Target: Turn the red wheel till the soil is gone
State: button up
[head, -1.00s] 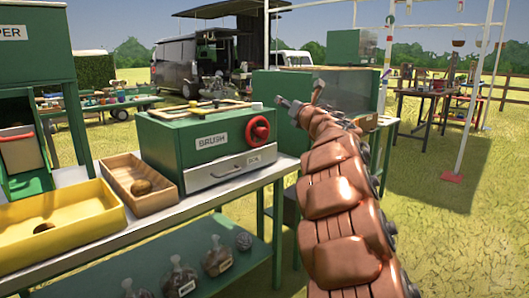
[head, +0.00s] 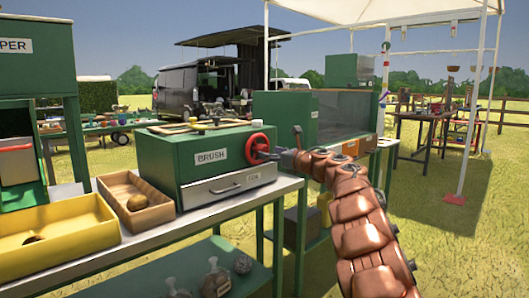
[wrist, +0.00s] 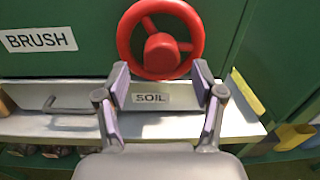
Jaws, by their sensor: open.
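The red wheel (head: 257,147) is on the right part of the front of the green BRUSH box (head: 165,160). In the wrist view the red wheel (wrist: 160,40) shows nearly whole, with its hub and spokes facing me. My gripper (wrist: 160,82) is open, its two fingers apart just below and in front of the wheel's lower rim. I cannot tell whether a fingertip touches the rim. In the head view my gripper (head: 276,155) is at the wheel's right side. A drawer labelled SOIL (wrist: 150,98) lies below the wheel and looks shut. No loose soil is visible.
A wooden tray (head: 160,213) with a brown round thing and a yellow tray (head: 85,243) stand left of the box. A green cabinet (head: 285,110) stands behind my arm.

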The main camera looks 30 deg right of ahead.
aim_at(260, 149)
jog(key=shift+p+x, duration=0.3)
jog(key=shift+x, duration=1.65)
jog(key=c, duration=1.1)
jog(key=shift+p, duration=0.3)
jog(key=shift+c, duration=0.2)
